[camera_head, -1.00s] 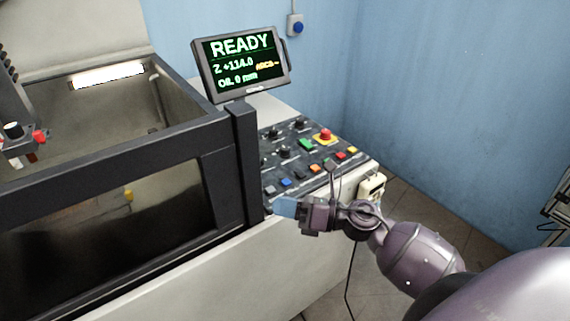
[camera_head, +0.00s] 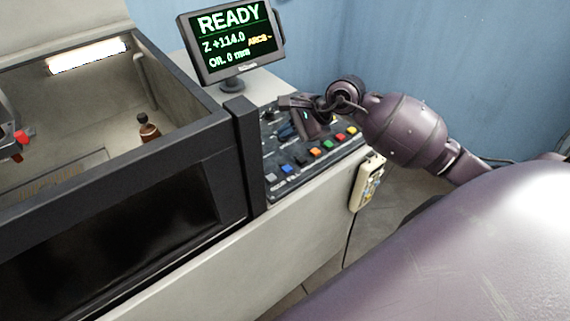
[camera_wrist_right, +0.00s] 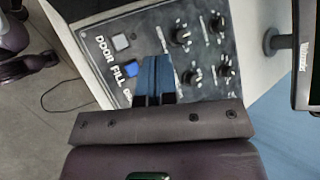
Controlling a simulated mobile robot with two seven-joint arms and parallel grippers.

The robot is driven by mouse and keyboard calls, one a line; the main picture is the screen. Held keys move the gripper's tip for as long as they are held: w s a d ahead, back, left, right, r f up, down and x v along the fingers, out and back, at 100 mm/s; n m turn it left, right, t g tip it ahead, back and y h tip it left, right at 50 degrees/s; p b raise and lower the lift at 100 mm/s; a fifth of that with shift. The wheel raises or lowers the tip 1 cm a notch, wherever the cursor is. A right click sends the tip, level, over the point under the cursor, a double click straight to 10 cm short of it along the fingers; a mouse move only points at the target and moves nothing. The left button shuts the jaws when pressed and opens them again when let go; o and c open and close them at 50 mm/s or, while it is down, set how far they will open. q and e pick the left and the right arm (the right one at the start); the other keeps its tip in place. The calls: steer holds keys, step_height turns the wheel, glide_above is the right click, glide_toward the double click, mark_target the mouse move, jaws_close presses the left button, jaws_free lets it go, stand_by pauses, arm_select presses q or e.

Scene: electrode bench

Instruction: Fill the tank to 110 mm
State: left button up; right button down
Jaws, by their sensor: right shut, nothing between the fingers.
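The tank (camera_head: 196,119) stands at the left in the head view, with a dark front window and a pale, lit interior. The monitor (camera_head: 229,40) reads READY, Z +114.0, OIL 0 mm. The control panel (camera_head: 307,181) lies right of the tank. Its blue FILL button (camera_head: 286,168) also shows in the wrist view (camera_wrist_right: 130,70), beside the grey DOOR button (camera_wrist_right: 121,42). My right gripper (camera_head: 287,131) is shut and empty over the panel. In the wrist view its blue fingers (camera_wrist_right: 152,66) partly cover the label after FILL. My left gripper is out of view.
Several black knobs (camera_wrist_right: 181,37) lie past my fingers. A red-and-black machine part (camera_head: 18,138) is at the left edge and a brown bottle-like item (camera_head: 148,130) is inside the tank. A beige handset (camera_head: 367,186) hangs at the panel's right end.

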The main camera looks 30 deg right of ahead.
steer(key=shift+f, duration=0.15)
steer(key=b, duration=0.4)
glide_above(288, 169)
step_height(288, 169, down, 8)
steer(key=shift+r, duration=0.2)
steer(key=shift+f+b, duration=0.35)
steer(key=shift+f, duration=0.2)
steer(key=shift+r, duration=0.1)
stand_by(0.8)
stand_by(0.7)
